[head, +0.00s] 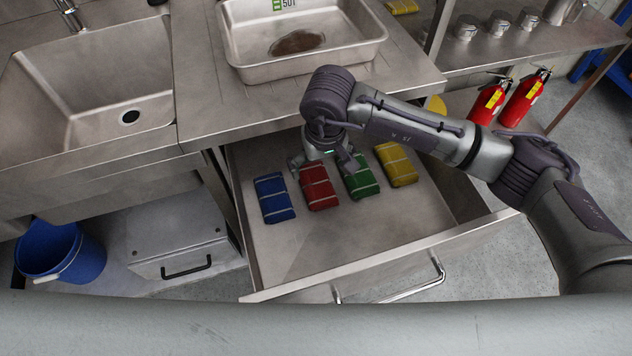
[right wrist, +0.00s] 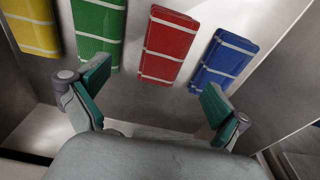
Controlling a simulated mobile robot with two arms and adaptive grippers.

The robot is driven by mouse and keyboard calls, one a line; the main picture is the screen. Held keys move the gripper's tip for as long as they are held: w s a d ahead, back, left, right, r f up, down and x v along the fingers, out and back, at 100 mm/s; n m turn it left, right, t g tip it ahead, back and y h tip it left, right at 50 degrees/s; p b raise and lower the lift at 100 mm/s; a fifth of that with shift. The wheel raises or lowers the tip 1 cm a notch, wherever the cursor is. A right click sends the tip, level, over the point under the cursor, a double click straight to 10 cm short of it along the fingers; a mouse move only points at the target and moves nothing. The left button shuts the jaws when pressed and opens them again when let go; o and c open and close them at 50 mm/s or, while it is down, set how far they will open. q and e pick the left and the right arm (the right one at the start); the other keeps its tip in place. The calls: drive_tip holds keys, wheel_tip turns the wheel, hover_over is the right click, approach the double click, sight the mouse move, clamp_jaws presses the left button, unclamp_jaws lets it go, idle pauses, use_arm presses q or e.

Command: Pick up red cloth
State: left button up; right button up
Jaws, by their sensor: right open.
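The red cloth (head: 319,187) lies folded in the open drawer (head: 330,251), between the blue cloth (head: 273,197) and the green cloth (head: 361,182). It has pale stripes and also shows in the right wrist view (right wrist: 168,45). My right gripper (head: 324,165) is over the drawer at the far end of the red cloth. In the right wrist view its fingers (right wrist: 153,88) are spread wide and empty, with the red cloth beyond and between them. Part of the cloth's far end is hidden in the head view. My left gripper is not in view.
A yellow cloth (head: 397,164) lies right of the green one. The drawer's side walls and the counter edge above its back are close to the gripper. A metal tray (head: 301,64) stands on the counter. The drawer's front part is bare.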

sight(316, 182)
drive_tip(key=f, duration=0.4)
drive_tip(key=a+f+p, duration=0.1)
drive_tip(key=f, duration=0.2)
drive_tip(key=shift+w+f, duration=0.1)
drive_tip(key=shift+w, duration=0.3)
drive_tip(key=c, duration=1.2)
